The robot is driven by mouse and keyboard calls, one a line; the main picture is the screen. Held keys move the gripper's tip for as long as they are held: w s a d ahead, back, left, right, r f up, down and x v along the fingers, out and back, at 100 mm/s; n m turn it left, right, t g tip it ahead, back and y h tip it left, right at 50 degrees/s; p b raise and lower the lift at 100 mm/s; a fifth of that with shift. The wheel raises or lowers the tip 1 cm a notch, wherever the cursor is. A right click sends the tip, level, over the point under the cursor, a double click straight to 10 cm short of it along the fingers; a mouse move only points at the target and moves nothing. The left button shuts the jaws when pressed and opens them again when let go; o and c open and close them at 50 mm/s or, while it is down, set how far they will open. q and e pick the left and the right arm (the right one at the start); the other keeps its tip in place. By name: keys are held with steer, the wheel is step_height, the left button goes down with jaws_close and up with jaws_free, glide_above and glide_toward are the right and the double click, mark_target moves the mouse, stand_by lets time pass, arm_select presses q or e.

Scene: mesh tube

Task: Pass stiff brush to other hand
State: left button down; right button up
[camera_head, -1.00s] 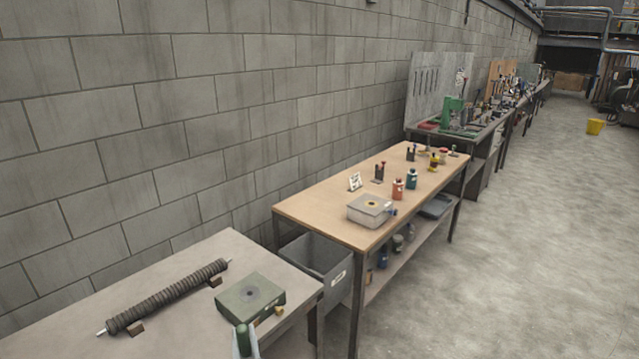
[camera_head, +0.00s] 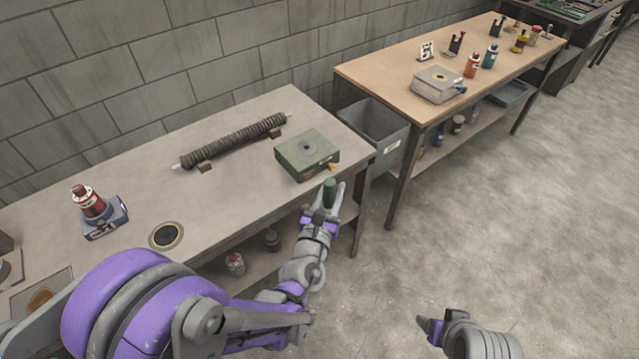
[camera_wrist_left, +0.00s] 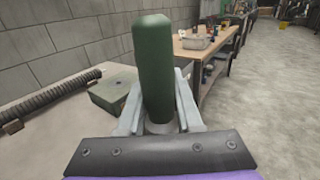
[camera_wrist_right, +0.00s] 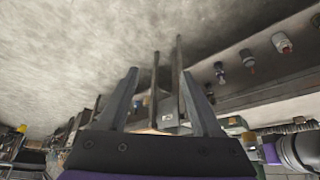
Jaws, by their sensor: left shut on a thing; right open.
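The stiff brush shows as a green rounded handle (camera_head: 329,190) standing upright in my left gripper (camera_head: 324,208), in front of the near bench's right part. In the left wrist view the green handle (camera_wrist_left: 154,65) rises between the fingers of my left gripper (camera_wrist_left: 157,112), which are shut on its lower part. Any bristles are hidden. My right gripper (camera_head: 430,327) is low at the right over the floor, apart from the brush. In the right wrist view my right gripper (camera_wrist_right: 163,95) is open, with nothing held between its fingers.
The near bench (camera_head: 130,185) carries a ridged mesh tube (camera_head: 235,141) on small supports, a green box (camera_head: 307,155), a red bottle (camera_head: 88,202) and a round dark disc (camera_head: 166,235). A grey bin (camera_head: 375,130) stands between the benches. The floor (camera_head: 510,220) at right is clear.

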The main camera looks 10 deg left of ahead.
arm_select(q)
steer(key=shift+d, duration=0.2)
arm_select(e)
steer(key=shift+o, duration=0.3)
steer(key=m+t+y, duration=0.5)
steer(key=m+y, duration=1)
steer(key=m, duration=1)
glide_toward(334, 194)
steer(key=x, duration=1.1)
steer(key=shift+w+a, duration=0.1)
steer(key=shift+a, duration=0.1)
arm_select(q)
steer(key=shift+s+d+h, duration=0.1)
steer(key=shift+h, duration=0.2)
